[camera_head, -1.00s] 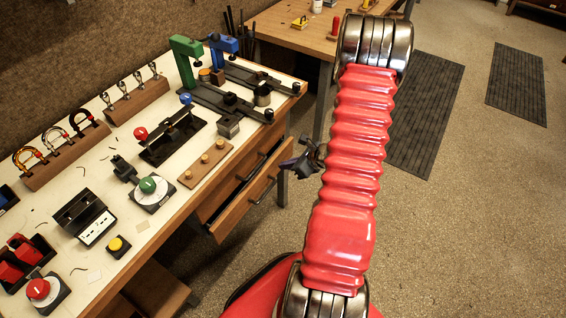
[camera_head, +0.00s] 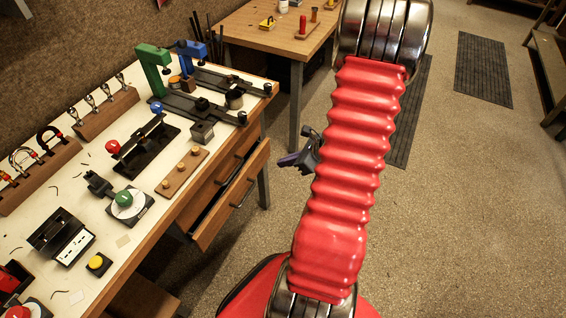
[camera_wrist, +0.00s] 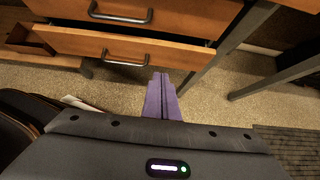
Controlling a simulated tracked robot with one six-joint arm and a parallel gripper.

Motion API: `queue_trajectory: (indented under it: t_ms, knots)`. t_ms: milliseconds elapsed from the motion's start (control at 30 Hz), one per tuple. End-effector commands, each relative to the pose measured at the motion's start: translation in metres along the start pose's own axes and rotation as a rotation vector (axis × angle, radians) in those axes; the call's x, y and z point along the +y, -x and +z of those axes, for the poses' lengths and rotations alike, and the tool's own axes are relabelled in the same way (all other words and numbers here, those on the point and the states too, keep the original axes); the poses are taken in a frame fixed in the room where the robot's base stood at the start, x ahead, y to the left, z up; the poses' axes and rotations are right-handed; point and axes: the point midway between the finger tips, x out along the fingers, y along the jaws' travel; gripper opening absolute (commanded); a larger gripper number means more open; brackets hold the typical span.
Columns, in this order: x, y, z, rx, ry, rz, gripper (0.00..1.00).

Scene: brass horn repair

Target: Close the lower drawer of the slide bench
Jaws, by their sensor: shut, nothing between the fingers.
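The lower drawer (camera_head: 231,197) of the slide bench (camera_head: 140,243) stands pulled out, with a dark gap behind its wooden front. Its front also shows in the wrist view (camera_wrist: 75,42), with a dark bar handle (camera_wrist: 126,58). The upper drawer (camera_wrist: 185,14) is above it, its handle at the top of that view. My gripper (camera_wrist: 160,75) is shut and empty, its purple fingers pointing toward the lower drawer front, right of the handle. In the head view my gripper (camera_head: 282,160) is to the right of the drawer, apart from it.
A bench leg (camera_head: 263,187) stands close to the drawer's right end. A second table (camera_head: 270,40) stands behind. Clamps, knobs and blocks cover the bench top. The speckled floor (camera_head: 460,200) at right is clear, with dark mats (camera_head: 483,70) on it.

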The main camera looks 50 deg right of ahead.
Motion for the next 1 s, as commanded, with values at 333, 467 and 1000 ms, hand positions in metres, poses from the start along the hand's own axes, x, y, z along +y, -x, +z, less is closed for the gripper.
queue_trajectory:
  t_ms: [333,467,1000]
  knots:
    - [0.006,0.000,0.010,0.002,0.046,0.016,0.15]
    - [0.020,0.001,0.035,0.007,0.160,0.052,0.17]
    - [0.146,0.031,0.157,0.044,0.999,0.301,0.17]
